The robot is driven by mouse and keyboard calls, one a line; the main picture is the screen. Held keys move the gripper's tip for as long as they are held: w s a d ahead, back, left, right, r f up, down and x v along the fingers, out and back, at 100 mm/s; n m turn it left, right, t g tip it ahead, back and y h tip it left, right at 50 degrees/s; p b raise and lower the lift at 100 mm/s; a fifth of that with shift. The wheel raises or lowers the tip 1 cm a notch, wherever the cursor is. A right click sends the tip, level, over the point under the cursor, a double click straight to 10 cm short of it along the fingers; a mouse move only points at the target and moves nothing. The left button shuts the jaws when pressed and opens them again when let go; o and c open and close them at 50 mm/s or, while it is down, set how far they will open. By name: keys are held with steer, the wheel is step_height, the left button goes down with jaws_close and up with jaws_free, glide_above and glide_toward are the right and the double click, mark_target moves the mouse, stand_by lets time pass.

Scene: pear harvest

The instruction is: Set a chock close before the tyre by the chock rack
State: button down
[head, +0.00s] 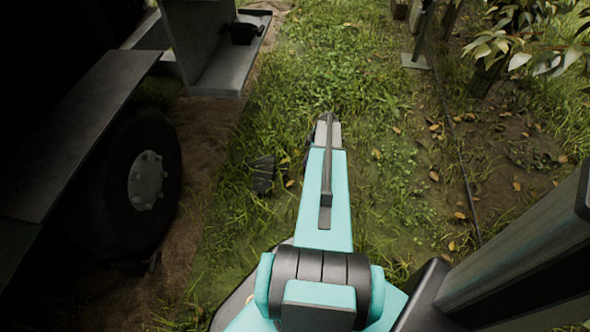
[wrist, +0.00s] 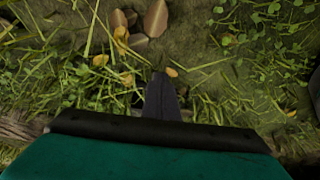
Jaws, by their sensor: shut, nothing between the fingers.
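The dark tyre (head: 120,190) with a grey hub stands at the left in the head view, under a dark vehicle body. The chock rack (head: 222,72), a grey metal shelf, is beyond it at the top. A dark chock (head: 243,33) sits on the rack. A dark ridged block (head: 263,175), perhaps another chock, lies on the grass right of the tyre. My gripper (wrist: 162,92) shows in the wrist view, shut and empty, pointing at grass and soil. The head view does not clearly show its fingers. No chock shows in the wrist view.
A small dark piece (head: 152,262) shows at the tyre's foot; I cannot tell what it is. Grass (head: 330,80) lies open beyond my arm. A thin dark line (head: 460,165) runs along the ground at the right. Leafy branches (head: 530,45) hang at the top right.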

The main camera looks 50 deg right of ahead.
steer(key=b+x, duration=0.3)
steer(key=x, duration=0.7)
steer(key=shift+b, duration=0.3)
steer(key=shift+w+a+b, duration=0.3)
steer(key=shift+w+a, duration=0.1)
steer(key=shift+w, duration=0.2)
steer(key=shift+w+a+b, duration=0.3)
steer(key=shift+w+a, duration=0.1)
steer(key=shift+w, duration=0.2)
steer(key=shift+w+a, duration=0.3)
steer(key=shift+w, duration=0.25)
